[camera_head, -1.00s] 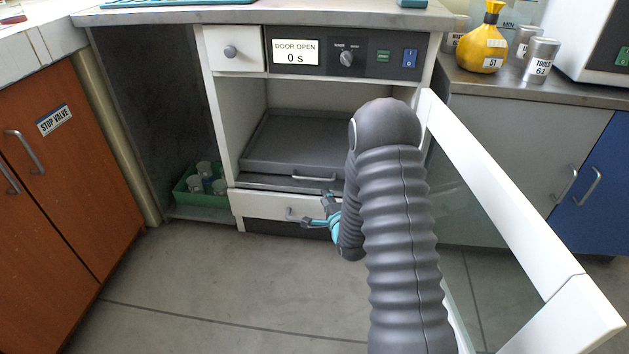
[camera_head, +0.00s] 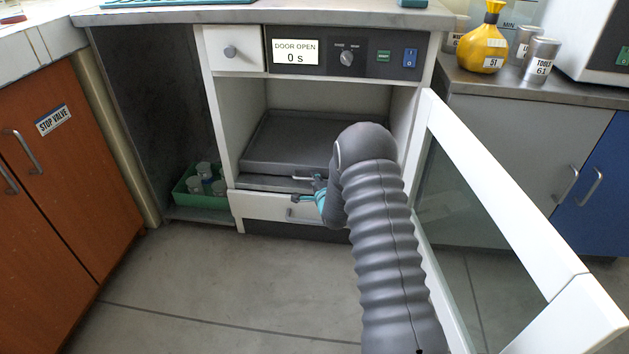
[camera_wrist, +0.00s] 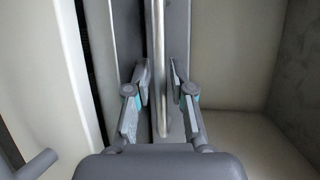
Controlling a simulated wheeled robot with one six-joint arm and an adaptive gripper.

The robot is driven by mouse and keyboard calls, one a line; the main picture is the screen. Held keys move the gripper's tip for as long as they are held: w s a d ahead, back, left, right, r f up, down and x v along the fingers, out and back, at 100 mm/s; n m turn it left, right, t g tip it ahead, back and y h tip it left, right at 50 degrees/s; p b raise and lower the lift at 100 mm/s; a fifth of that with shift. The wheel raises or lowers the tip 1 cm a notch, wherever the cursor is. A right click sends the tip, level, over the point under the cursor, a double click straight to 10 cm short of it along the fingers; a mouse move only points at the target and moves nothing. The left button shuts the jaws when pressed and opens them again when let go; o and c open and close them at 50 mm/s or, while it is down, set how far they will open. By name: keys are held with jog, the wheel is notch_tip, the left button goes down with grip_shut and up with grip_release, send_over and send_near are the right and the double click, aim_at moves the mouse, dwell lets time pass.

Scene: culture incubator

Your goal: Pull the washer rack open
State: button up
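The washer rack (camera_head: 285,135) is a flat grey tray inside the open washer chamber in the head view. Its front carries a thin silver handle (camera_head: 302,178), partly hidden by my gripper. My gripper (camera_head: 309,190) is at the handle, in front of the rack. In the wrist view, the handle (camera_wrist: 159,50) runs as an upright bar between the two fingertips of my gripper (camera_wrist: 161,80). The fingers are open, one on each side of the bar, with visible gaps. I cannot tell how deep the bar sits between them. The rack's right side is hidden behind my arm.
The washer door (camera_head: 510,210), white-framed with glass, stands open at right beside my arm. A white drawer front with a handle (camera_head: 296,214) lies below the rack. A green crate with cups (camera_head: 205,201) stands at left. The floor (camera_head: 220,290) in front is clear.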

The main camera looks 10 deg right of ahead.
grip_shut()
